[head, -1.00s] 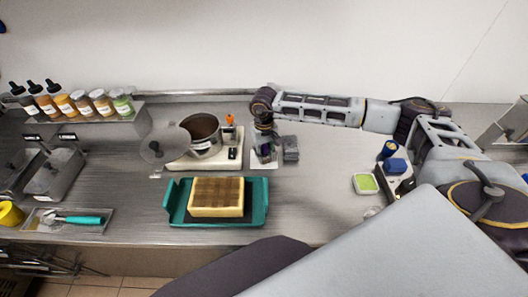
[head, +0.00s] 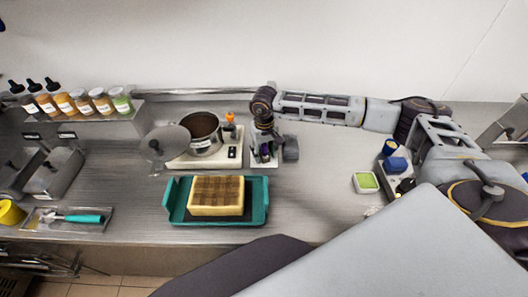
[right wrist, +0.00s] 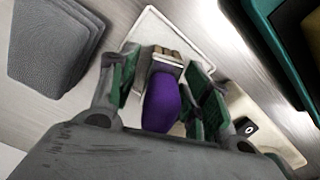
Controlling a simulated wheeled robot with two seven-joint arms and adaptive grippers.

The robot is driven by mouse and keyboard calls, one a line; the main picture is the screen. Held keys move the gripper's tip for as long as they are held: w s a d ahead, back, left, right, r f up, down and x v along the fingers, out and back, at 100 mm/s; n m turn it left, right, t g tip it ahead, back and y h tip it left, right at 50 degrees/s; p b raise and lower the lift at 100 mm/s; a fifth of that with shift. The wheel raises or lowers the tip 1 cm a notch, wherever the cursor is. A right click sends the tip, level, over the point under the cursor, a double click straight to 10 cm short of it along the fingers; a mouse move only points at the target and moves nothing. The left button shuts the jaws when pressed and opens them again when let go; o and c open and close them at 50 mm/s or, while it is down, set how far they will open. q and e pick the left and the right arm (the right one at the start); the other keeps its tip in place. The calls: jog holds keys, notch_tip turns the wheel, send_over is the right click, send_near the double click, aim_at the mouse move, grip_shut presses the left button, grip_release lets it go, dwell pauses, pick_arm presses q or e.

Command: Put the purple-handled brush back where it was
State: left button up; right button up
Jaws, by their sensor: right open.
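The purple-handled brush (right wrist: 160,103) shows in the right wrist view between the fingers of my right gripper (right wrist: 160,92). Its pale bristle end (right wrist: 168,54) is over a small white tray (right wrist: 150,28). The fingers stand open on both sides of the handle, with gaps showing. I cannot tell whether the brush rests fully on the tray. In the head view my right gripper (head: 264,152) points down at the tray, just right of the pot's white base, and largely hides the brush. My left gripper is not in view.
Grey folded cloths (head: 290,148) lie right beside the tray. A pot (head: 203,133) stands on a white base (head: 178,163) to the left. A teal tray (head: 262,204) with a yellow-framed block (head: 216,195) is in front. Bare steel counter (head: 315,190) lies to the right.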

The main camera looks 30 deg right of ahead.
jog(key=shift+r, duration=0.15)
jog(key=shift+r, duration=0.2)
notch_tip(320, 180, up, 12)
jog(key=shift+f+b, duration=0.15)
jog(key=shift+b, duration=0.9)
dwell(0.9)
